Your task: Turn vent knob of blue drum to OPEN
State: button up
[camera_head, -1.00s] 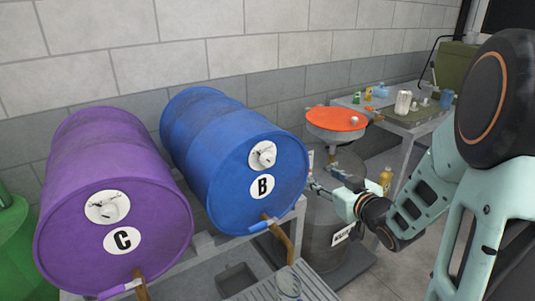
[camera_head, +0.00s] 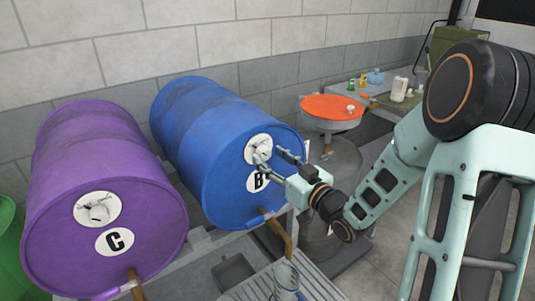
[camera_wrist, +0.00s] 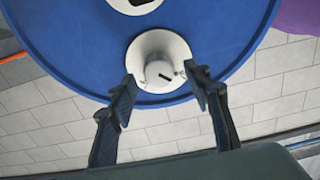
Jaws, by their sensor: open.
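The blue drum (camera_head: 205,140) lies on its side on a rack, its round end facing me, with a white B label (camera_head: 254,182) partly hidden by my gripper. Its vent knob (camera_head: 262,153) sits on a white round plate above the label. In the wrist view, which is turned over, the knob (camera_wrist: 159,73) is a pale cylinder with a dark mark, on its white plate (camera_wrist: 174,45). My gripper (camera_head: 271,157) is open in front of the plate. In the wrist view its fingertips (camera_wrist: 160,82) are on either side of the knob, with gaps between.
A purple drum (camera_head: 80,160) marked C lies to the left, with its own vent plate. An orange-topped funnel (camera_head: 332,108) and a table with bottles are at the back right.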

jog(key=shift+x, duration=1)
jog(key=c, duration=1.1)
